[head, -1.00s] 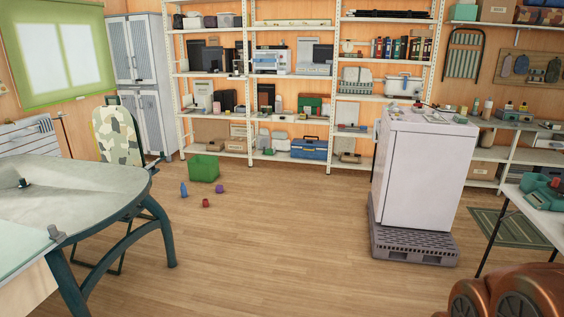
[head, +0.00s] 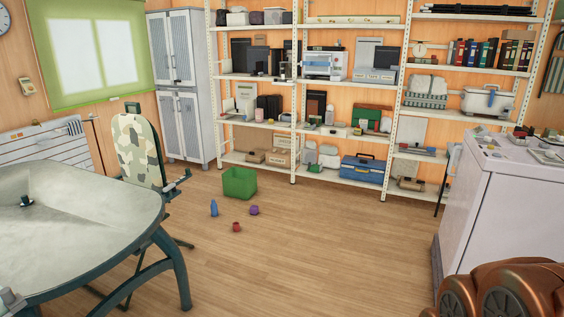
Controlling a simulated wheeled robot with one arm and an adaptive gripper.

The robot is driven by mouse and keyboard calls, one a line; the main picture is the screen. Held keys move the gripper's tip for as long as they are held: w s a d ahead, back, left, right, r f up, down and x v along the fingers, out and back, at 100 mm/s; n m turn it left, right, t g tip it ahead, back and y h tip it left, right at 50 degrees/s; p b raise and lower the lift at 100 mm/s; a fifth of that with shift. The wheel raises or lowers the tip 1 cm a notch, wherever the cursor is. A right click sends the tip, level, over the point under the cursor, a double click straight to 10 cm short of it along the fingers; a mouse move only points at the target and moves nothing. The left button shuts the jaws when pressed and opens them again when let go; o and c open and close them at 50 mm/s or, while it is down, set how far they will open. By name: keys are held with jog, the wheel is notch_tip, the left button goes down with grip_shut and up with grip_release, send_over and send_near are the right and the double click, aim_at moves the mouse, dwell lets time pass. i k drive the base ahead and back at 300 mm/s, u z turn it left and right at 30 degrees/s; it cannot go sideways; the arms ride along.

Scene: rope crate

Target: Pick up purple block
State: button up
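The purple block (head: 254,210) is small and lies on the wooden floor, in front of and to the right of the green crate (head: 239,184). A red item (head: 236,227) lies on the floor nearer to me and to the left of the block. A blue bottle-like item (head: 214,208) stands on the floor to the left of the block. My gripper is not visible; only a copper-coloured part of my own body shows at the bottom right.
A grey table (head: 75,220) with dark legs stands at the left, with a camouflage-patterned chair (head: 138,150) behind it. A white cabinet (head: 505,210) stands at the right. Shelves (head: 340,180) line the back wall.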

aim_at(254, 210)
jog(key=u, duration=0.25)
jog(key=i, duration=1.95)
jog(key=u, duration=0.4)
jog(key=i, duration=2.2)
jog(key=u, duration=0.25)
jog(key=i, duration=1.85)
jog(key=u, duration=0.05)
